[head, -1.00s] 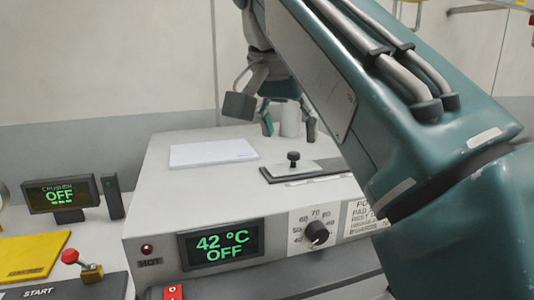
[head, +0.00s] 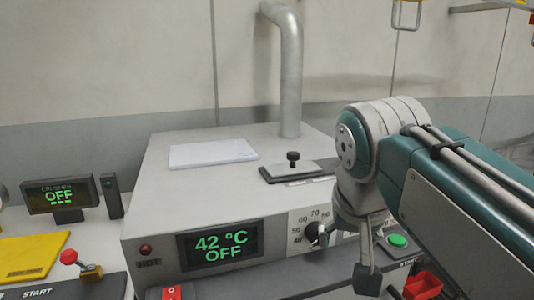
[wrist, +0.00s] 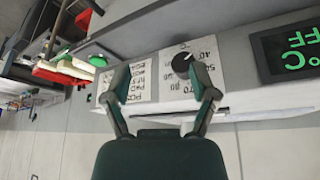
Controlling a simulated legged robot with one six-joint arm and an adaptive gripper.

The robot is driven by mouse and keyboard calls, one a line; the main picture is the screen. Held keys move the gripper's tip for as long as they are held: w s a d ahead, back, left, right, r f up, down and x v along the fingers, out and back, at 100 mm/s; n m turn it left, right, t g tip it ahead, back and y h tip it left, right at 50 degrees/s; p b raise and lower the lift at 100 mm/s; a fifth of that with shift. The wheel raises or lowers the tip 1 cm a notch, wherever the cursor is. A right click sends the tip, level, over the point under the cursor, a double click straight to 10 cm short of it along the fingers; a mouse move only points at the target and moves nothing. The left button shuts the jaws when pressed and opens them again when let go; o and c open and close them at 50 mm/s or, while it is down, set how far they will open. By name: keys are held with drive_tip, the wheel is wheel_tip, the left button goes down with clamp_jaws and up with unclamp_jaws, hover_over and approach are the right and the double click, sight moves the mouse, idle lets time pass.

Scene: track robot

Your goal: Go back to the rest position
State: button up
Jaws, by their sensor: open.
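My gripper (wrist: 164,84) is open and empty in the wrist view, its two dark fingers spread in front of the heater box's front panel. The panel's dial (wrist: 183,63) and printed label (wrist: 125,85) show between and beyond the fingers, upside down. In the head view my arm reaches in from the right and bends down at the box's front right corner.
The grey box (head: 190,188) carries a white pad (head: 213,154), a black-knobbed lid (head: 293,170) and a pipe (head: 290,80). Its display (head: 220,245) reads 42 °C OFF. A crusher display (head: 60,195) stands left.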

drive_tip(key=s+d+f, duration=0.2)
drive_tip(key=s+f, duration=0.2)
drive_tip(key=f, duration=0.4)
drive_tip(key=s+d+f+n, duration=0.1)
drive_tip(key=s+f, duration=0.3)
drive_tip(key=f, duration=0.5)
drive_tip(key=shift+s+d+f+t+y, duration=0.2)
drive_tip(key=shift+d+t+y, duration=0.1)
drive_tip(key=shift+d+t, duration=0.1)
idle(0.5)
